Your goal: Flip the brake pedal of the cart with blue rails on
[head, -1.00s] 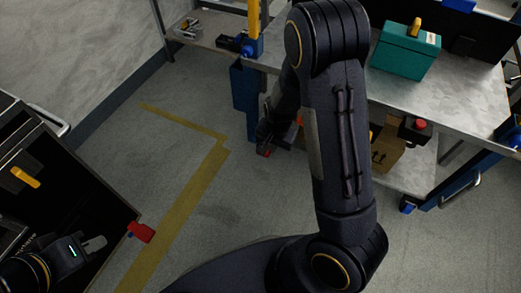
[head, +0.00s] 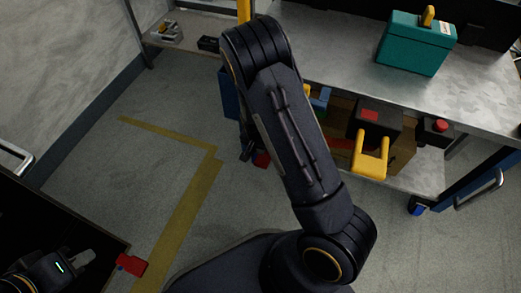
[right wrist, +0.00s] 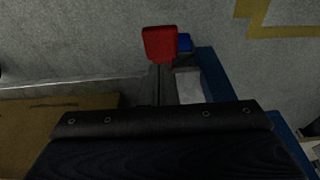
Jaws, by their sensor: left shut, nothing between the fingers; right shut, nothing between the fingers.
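The right wrist view shows the red pedal (right wrist: 160,43) beside a blue caster part (right wrist: 185,42). My right gripper (head: 246,153) is shut and empty, beside the pedal; its slim fingers (right wrist: 161,75) point at the pedal's lower edge. I cannot tell whether they touch. My left gripper (head: 86,256) is shut and empty at lower left.
A dark cart (head: 60,220) stands at left with another red pedal (head: 131,264) at its corner. A teal case (head: 415,45) stands on the blue-railed cart. A cardboard box (head: 402,148) and a yellow two-pronged item (head: 370,158) are lower. The floor with yellow tape (head: 185,215) is clear.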

